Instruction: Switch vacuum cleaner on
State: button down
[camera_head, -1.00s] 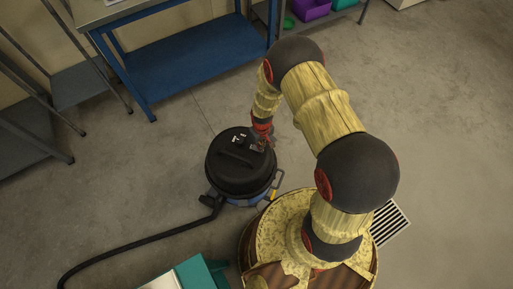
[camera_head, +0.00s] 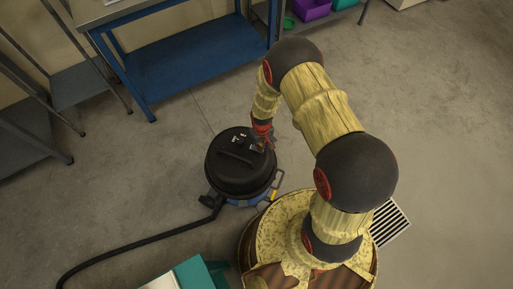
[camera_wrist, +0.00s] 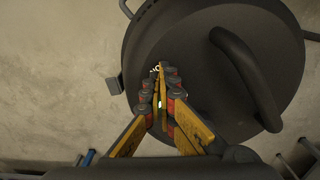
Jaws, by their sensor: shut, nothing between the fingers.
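The vacuum cleaner (camera_head: 238,166) stands on the floor, with a round black lid, a raised handle and a blue lower body. In the wrist view its black lid (camera_wrist: 200,40) fills the upper middle, with the curved handle (camera_wrist: 248,75) to the right of my fingers. My gripper (camera_head: 262,143) is over the right side of the lid. In the wrist view my gripper (camera_wrist: 159,72) is shut and empty, its yellow fingertips together beside small white markings on the lid. The fingers cover most of that spot, so the switch is not clearly visible. I cannot tell whether the fingertips touch it.
A black hose (camera_head: 140,242) runs from the vacuum across the floor to the lower left. A blue bench (camera_head: 195,65) stands behind. A teal object (camera_head: 195,272) lies at the lower front, and a floor grate (camera_head: 390,222) is at the right. Floor to the right is clear.

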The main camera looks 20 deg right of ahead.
jog(key=shift+r+p, duration=2.7)
jog(key=shift+r, duration=0.85)
jog(key=s+g, duration=0.2)
jog(key=s, duration=0.5)
jog(key=s+r+t, duration=0.2)
jog(key=s+r, duration=0.1)
jog(key=r, duration=1.4)
jog(key=s+r+m+t, duration=0.1)
jog(key=s+r+t, duration=0.2)
jog(key=r, duration=1.5)
jog(key=s+r+m+t, duration=0.1)
jog(key=s+r, duration=0.3)
jog(key=r, duration=1.3)
jog(key=shift+s+r+t, duration=0.2)
jog(key=shift+t, duration=0.6)
jog(key=shift+a, duration=0.1)
